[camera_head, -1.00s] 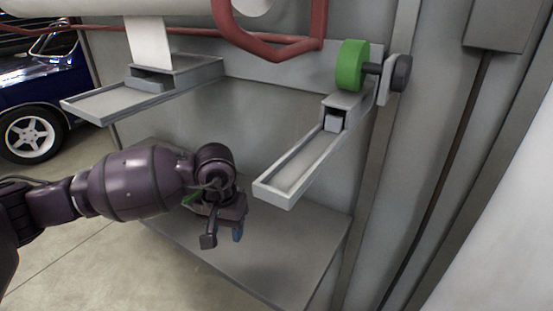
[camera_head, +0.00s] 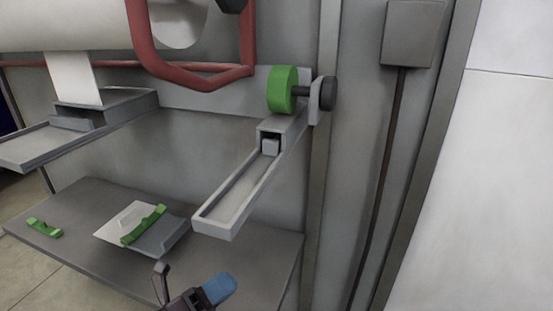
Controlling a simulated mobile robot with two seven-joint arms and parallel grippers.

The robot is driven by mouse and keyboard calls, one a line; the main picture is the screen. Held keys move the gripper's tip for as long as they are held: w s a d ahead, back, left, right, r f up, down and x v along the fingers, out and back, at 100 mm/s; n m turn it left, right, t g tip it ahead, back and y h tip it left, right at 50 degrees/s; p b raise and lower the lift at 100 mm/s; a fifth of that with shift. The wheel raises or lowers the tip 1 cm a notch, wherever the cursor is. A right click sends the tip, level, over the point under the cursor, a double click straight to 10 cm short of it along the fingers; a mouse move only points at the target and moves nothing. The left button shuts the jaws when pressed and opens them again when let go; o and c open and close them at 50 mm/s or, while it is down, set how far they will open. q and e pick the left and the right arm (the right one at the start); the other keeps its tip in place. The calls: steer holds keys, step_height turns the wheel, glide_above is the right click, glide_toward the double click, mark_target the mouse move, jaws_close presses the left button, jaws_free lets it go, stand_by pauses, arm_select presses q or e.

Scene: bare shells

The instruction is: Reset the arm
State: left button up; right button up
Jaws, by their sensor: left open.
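My left gripper (camera_head: 194,284) shows at the bottom edge, in front of the grey shelf. Its two fingers are spread apart, one dark and one blue-tipped, with nothing between them. Most of the left arm is out of the picture. My right gripper is not in view.
A grey shelf (camera_head: 262,262) holds a flat plate with a green handle (camera_head: 143,225) and a small green piece (camera_head: 44,228). A narrow grey tray (camera_head: 228,208) juts out above it, below a green wheel (camera_head: 282,90). A red pipe frame (camera_head: 190,66) hangs above.

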arm_select(q)
steer(key=s+a+f+n+t+y, duration=0.2)
steer(key=a+f+n+y, duration=0.55)
steer(key=n, duration=0.65)
steer(key=s+a+f+n+t+y, duration=0.25)
steer(key=a+f+n+y, duration=0.55)
steer(key=n, duration=0.5)
steer(key=s+a+f+n+g+y, duration=0.2)
steer(key=s+f+n+g, duration=0.2)
steer(key=s+f+n, duration=0.3)
steer(key=shift+s+a+f+g, duration=0.2)
steer(key=shift+a+g, duration=0.05)
steer(key=shift+g, duration=0.1)
steer(key=shift+y, duration=0.25)
